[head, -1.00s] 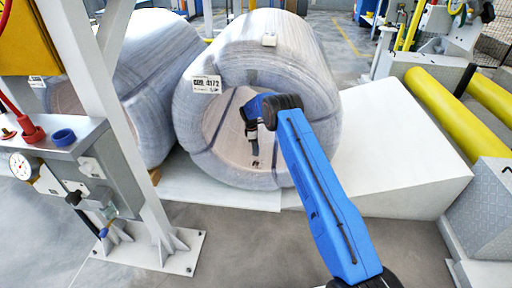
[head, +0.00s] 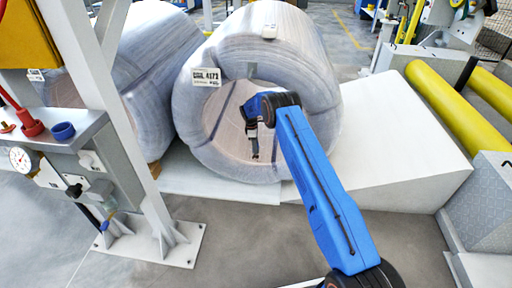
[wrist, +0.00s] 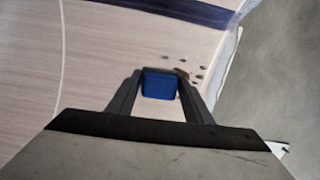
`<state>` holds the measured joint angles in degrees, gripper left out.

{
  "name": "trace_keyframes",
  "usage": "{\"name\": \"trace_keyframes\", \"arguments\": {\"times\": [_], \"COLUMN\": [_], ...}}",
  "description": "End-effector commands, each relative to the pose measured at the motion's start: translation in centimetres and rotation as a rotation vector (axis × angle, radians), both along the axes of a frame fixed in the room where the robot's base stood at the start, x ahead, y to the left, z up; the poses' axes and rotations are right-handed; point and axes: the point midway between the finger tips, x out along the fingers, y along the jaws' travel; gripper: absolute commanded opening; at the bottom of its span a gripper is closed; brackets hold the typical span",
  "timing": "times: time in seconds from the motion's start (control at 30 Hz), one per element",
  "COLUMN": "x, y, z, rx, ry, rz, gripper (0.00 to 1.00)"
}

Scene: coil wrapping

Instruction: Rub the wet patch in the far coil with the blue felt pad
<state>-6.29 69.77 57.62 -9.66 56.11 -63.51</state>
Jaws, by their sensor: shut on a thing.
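The wrapped coil in the middle (head: 322,90) lies on its side with its open bore facing me. My gripper (head: 254,150) is inside that bore. In the wrist view my gripper (wrist: 160,82) is shut on the blue felt pad (wrist: 159,84), which sits between the two fingertips. Small dark spots (wrist: 199,72), which look like the wet patch, lie on the pale bore wall just right of and above the pad. I cannot tell whether the pad touches the wall. In the head view the pad and patch are too small to make out.
A second wrapped coil (head: 160,50) lies to the left, partly behind a white post (head: 100,80). A white sloped block (head: 400,150) and yellow rollers (head: 445,110) are on the right.

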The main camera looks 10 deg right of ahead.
Motion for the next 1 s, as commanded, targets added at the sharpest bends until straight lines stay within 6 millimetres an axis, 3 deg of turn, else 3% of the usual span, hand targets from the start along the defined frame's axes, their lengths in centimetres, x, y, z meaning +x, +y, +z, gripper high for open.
{"name": "trace_keyframes", "arguments": {"times": [1.0], "x": [0.0], "y": [0.0], "z": [-1.4], "rx": [0.000], "ry": [0.000], "rz": [0.000], "gripper": [0.28]}}
